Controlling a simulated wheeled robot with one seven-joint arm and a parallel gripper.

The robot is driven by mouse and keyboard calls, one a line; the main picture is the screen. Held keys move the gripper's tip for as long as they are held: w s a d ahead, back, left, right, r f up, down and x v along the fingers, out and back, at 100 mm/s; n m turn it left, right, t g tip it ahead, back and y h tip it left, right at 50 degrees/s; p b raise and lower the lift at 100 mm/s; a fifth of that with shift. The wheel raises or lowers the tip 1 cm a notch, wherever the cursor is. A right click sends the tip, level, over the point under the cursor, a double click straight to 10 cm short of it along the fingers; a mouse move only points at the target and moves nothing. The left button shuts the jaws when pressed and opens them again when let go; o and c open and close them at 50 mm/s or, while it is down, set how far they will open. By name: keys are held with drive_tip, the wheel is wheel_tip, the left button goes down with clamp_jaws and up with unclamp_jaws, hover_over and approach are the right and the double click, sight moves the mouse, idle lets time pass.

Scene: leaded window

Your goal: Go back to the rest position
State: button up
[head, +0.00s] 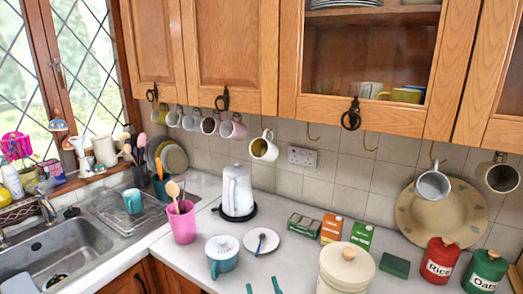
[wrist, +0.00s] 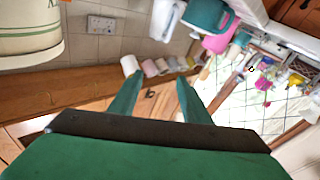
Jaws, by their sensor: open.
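My gripper (head: 263,287) shows only as two teal fingertips at the bottom edge of the head view, over the front of the white worktop (head: 215,262). In the wrist view my gripper (wrist: 157,80) has its two green fingers spread apart with nothing between them. The rest of the arm is out of the head view. The wrist view is turned over, with the hanging mugs (wrist: 150,68) and wooden cabinets (wrist: 60,98) beyond the fingers.
A cream canister (head: 346,270) stands right of the fingertips, and a teal lidded pot (head: 222,258) stands left. A saucer with a spoon (head: 261,242), a white kettle (head: 237,192) and a pink utensil pot (head: 182,225) are behind. Red (head: 440,262) and green tins (head: 485,270) stand far right.

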drive_tip(key=s+a+f+m+g+h, duration=0.2)
drive_tip(key=s+f+m+h, duration=0.4)
drive_tip(key=s+f, duration=1.15)
drive_tip(key=s+d+f+n+g+y, duration=0.1)
drive_tip(key=s, duration=1.9)
drive_tip(key=shift+d+g+y, duration=0.2)
drive_tip(key=shift+g+y, duration=0.1)
drive_tip(key=shift+g, duration=0.1)
